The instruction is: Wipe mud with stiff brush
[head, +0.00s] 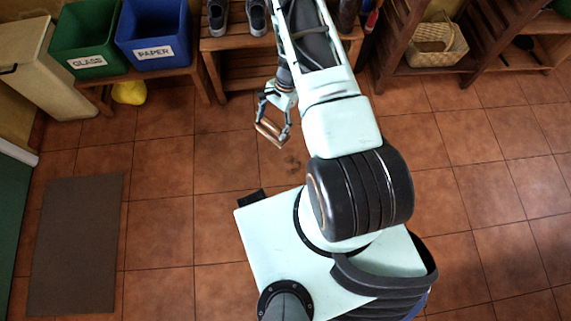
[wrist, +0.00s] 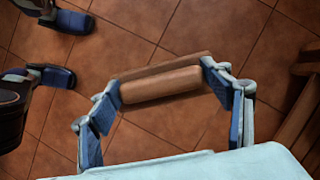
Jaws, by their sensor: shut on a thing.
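My gripper (head: 275,122) reaches down low over the tiled floor, left of my arm in the head view. It is shut on a stiff brush (head: 267,133) with a light wooden body. In the wrist view the brush (wrist: 160,86) lies crosswise between the two blue-padded fingers; its bristles are not visible. A faint brown mud patch (head: 292,163) is on the floor just below and right of the brush in the head view, apart from it. I cannot make out the mud in the wrist view.
A wooden shoe bench (head: 235,42) stands behind the gripper. A green glass bin (head: 85,35) and a blue paper bin (head: 152,30) stand at the upper left. A dark mat (head: 75,245) lies at the left. Floor between mat and mud is clear.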

